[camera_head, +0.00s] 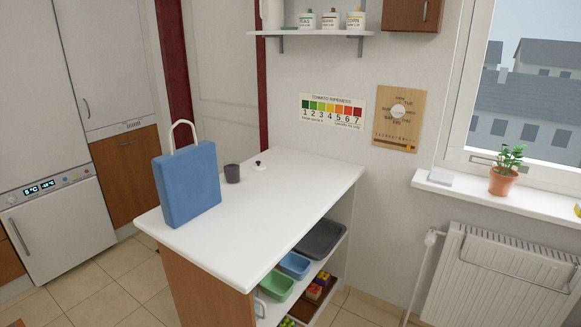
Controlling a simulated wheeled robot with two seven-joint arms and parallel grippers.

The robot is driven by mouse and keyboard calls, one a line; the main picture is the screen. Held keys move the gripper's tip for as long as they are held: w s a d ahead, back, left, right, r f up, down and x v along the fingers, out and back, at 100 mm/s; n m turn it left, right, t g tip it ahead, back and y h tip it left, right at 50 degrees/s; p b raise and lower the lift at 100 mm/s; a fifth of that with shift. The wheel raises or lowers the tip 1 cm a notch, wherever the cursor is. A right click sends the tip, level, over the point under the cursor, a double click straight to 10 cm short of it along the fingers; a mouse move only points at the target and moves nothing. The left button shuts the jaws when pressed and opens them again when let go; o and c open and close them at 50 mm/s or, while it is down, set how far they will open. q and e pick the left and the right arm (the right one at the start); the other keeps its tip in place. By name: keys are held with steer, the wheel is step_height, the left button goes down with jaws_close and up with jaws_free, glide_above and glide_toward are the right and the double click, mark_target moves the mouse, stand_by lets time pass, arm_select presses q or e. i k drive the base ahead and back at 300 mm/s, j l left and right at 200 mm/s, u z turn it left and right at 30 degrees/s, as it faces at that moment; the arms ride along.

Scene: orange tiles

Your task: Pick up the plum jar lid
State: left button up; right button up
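A small dark plum-coloured jar (232,174) stands upright on the white countertop (255,220), just right of a blue bag. A small white lid-like disc with a dark knob (259,166) lies flat on the countertop, to the right of the jar and apart from it. It looks like the jar lid, though it is small in the picture. Neither of my grippers is in view.
The blue bag (188,185) with a white handle stands left of the jar. The countertop's front and right are clear. Shelves below hold a green bin (276,286), a blue bin (295,265) and a grey tray (320,239). A radiator (500,275) is at right.

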mark_target(258, 166)
steer(key=i+j+z, duration=0.2)
steer(key=j, duration=0.15)
steer(key=i+j+z, duration=0.1)
steer(key=j+z, duration=0.15)
steer(key=i+j+z, duration=0.2)
steer(key=j, duration=0.25)
steer(key=j+z, duration=0.25)
steer(key=i+j, duration=0.15)
steer(key=j, duration=1.1)
steer(key=i+j+z, duration=0.15)
steer(key=j, duration=1.05)
steer(key=i+j, duration=0.1)
steer(key=j, duration=1.15)
steer(key=z, duration=0.05)
